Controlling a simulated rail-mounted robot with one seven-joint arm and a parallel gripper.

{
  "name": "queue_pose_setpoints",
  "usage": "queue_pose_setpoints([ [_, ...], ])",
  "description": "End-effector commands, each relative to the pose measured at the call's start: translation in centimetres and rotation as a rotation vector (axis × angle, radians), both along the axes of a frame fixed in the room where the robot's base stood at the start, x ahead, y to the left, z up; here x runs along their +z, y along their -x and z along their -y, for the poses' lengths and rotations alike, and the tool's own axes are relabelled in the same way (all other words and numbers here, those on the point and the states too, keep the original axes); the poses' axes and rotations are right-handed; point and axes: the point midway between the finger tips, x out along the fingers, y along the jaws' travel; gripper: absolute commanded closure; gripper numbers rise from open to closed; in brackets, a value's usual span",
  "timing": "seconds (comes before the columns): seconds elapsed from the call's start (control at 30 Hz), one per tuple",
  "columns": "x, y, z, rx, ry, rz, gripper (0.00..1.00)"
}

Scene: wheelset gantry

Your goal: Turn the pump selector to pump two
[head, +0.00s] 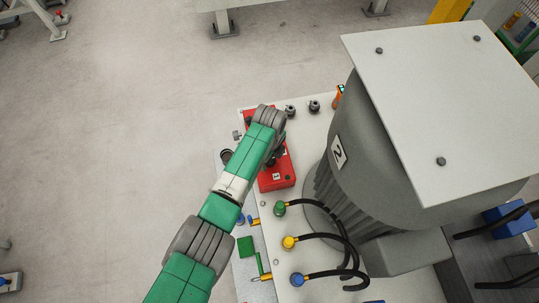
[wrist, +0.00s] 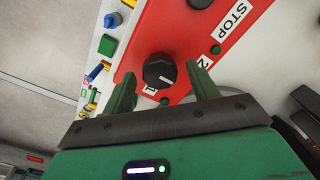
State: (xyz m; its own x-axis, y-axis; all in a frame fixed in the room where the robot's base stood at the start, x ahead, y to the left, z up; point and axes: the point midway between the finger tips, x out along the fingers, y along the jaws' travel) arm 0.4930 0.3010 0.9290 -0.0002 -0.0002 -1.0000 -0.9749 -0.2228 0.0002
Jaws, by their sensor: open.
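The pump selector is a round black knob (wrist: 160,70) with a white mark on the red control box (wrist: 176,28) in the wrist view. The mark seems to lie on the knob's lower side, towards the gripper. A "2" label (wrist: 204,62) is to the knob's right; another label below it is partly hidden. My gripper (wrist: 161,72) is open, its green fingers on either side of the knob; I cannot tell whether they touch it. In the head view the red box (head: 277,180) shows under my arm, which hides the fingers and most of the knob.
A STOP label and a black button are on the same red box. A large grey motor (head: 345,165) marked "2" stands right of the box. Green, yellow and blue plugs (head: 289,242) with black cables are below it. Open floor is on the left.

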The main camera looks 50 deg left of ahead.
Motion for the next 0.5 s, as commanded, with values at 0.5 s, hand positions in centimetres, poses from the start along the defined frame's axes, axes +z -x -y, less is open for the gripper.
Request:
queue_pose_setpoints([
  [0.5, 7.7, 0.0, 0.0, 0.000, 0.000, 0.001, 0.41],
])
